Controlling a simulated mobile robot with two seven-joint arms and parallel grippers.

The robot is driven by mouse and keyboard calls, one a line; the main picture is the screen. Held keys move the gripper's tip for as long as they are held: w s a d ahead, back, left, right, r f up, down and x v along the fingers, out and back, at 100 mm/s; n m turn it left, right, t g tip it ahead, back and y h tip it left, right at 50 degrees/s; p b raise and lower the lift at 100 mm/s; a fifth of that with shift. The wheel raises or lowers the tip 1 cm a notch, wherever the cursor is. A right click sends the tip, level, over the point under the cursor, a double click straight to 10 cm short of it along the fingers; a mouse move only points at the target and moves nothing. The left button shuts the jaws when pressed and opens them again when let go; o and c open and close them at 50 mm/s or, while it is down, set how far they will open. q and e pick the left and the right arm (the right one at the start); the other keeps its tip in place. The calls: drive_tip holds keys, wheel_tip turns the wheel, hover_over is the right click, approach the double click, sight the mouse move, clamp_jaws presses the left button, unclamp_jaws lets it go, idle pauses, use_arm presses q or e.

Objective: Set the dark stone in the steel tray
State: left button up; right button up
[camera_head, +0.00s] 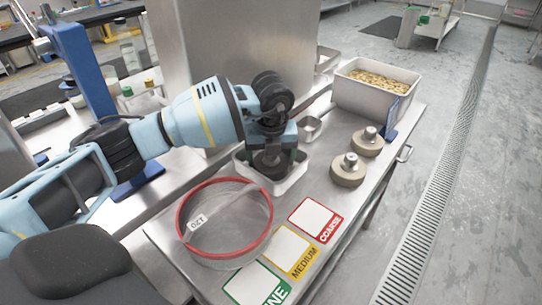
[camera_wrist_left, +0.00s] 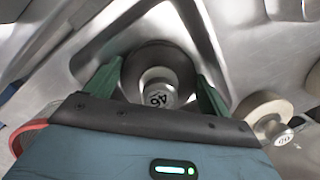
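The dark stone (camera_wrist_left: 183,65) is a dark round disc with a pale knob marked 46. It is inside the outline of the steel tray (camera_wrist_left: 88,50), and in the head view the stone (camera_head: 271,163) sits low within the tray (camera_head: 291,184). My left gripper (camera_head: 270,150) points down over the tray. In the left wrist view its green fingers (camera_wrist_left: 160,80) stand on either side of the stone, very close to its rim. I cannot tell whether they touch it. The stone's underside is hidden. My right gripper is not in view.
Two pale stones with metal knobs (camera_head: 348,172) stand right of the tray. A red-rimmed sieve (camera_head: 182,225) lies in front. COARSE (camera_head: 315,219) and MEDIUM (camera_head: 291,250) cards and a green-edged card lie along the bench edge. A bean bin (camera_head: 365,98) stands behind; a steel cabinet (camera_head: 235,45) rises behind the arm.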

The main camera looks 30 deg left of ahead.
use_arm(q)
drive_tip(key=o, duration=0.3)
drive_tip(key=r, duration=0.4)
drive_tip(key=s+r, duration=0.1)
drive_tip(key=r, duration=0.3)
drive_tip(key=d+r, duration=0.1)
drive_tip(key=r, duration=0.3)
drive_tip(key=shift+s+r+p, duration=0.1)
drive_tip(key=shift+s+p, duration=0.15)
drive_tip(key=shift+p, duration=0.1)
